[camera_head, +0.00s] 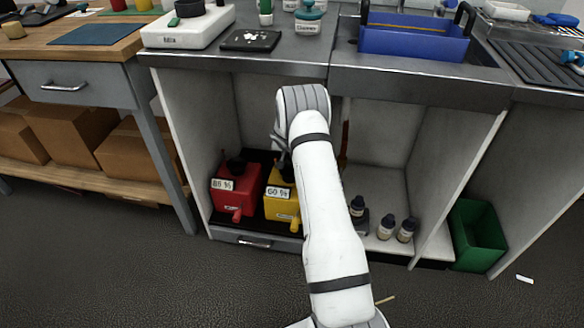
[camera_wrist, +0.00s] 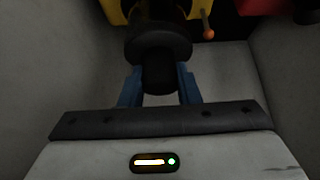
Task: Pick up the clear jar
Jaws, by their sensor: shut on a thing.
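A clear jar with a teal lid (camera_head: 308,22) and a hard-to-read label stands upright on the grey counter, apart from my gripper. My gripper is down in the open cabinet under the counter, largely hidden by my arm in the head view. In the wrist view, its blue fingers (camera_wrist: 160,82) are shut on a black knob-like cap (camera_wrist: 160,48). The cap seems to belong to the yellow container (camera_head: 281,198) labelled 60 %, whose yellow body also shows at the top of the wrist view (camera_wrist: 115,10). Whether the cap is seated on it cannot be told.
A red container (camera_head: 236,192) stands left of the yellow one. Several small dark-capped bottles (camera_head: 386,227) stand at the cabinet's right. Cabinet walls and the counter's front edge (camera_head: 240,61) enclose my arm's end. A blue bin (camera_head: 412,40) and white device (camera_head: 188,27) stand on top.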

